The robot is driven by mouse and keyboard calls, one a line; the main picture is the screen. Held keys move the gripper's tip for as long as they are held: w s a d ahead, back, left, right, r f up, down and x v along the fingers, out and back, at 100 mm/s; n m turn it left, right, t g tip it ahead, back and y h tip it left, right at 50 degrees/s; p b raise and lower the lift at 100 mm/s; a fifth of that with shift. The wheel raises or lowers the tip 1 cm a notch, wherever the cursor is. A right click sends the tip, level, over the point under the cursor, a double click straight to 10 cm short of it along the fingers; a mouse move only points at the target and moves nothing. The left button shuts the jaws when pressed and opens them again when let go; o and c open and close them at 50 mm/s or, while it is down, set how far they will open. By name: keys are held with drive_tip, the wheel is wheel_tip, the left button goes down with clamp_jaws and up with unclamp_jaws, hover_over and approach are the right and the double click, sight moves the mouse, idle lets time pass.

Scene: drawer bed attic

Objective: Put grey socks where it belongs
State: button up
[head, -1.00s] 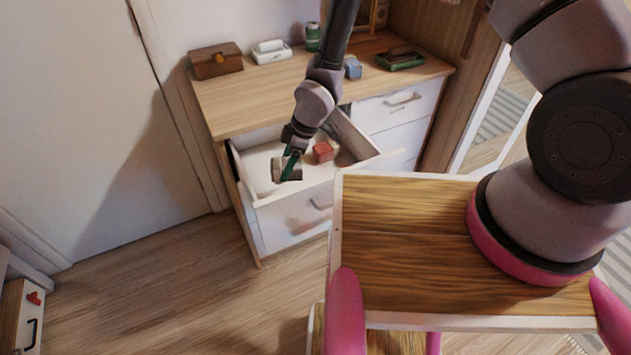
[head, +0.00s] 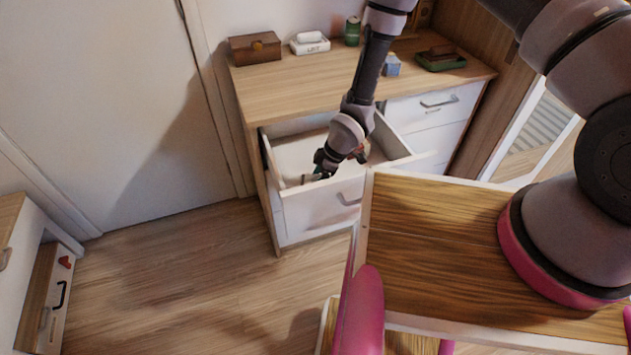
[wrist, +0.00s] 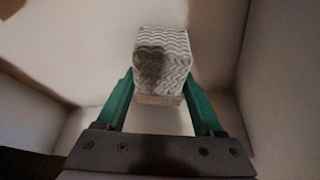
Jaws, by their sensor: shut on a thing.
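The grey socks (wrist: 162,62), a boxy bundle with a grey-and-white zigzag pattern, are between the green fingers of my gripper (wrist: 160,80) in the wrist view. The fingers touch both sides and are shut on them. A dark shadow falls on the front of the bundle. In the head view my gripper (head: 322,172) is down inside the open top-left drawer (head: 325,209), near its front-left part. There the socks are mostly hidden by my gripper and the drawer front.
A red item (head: 361,154) in the drawer is partly hidden behind my arm. The dresser top (head: 290,88) bears a brown box (head: 255,47), a white item (head: 309,43), a green can (head: 352,31), a blue box (head: 391,65) and a green tray (head: 441,61).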

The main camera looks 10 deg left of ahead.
drive_tip(key=shift+f, duration=0.15)
drive_tip(key=o, duration=1.4)
drive_tip(key=shift+c, duration=0.2)
drive_tip(key=v, duration=1.2)
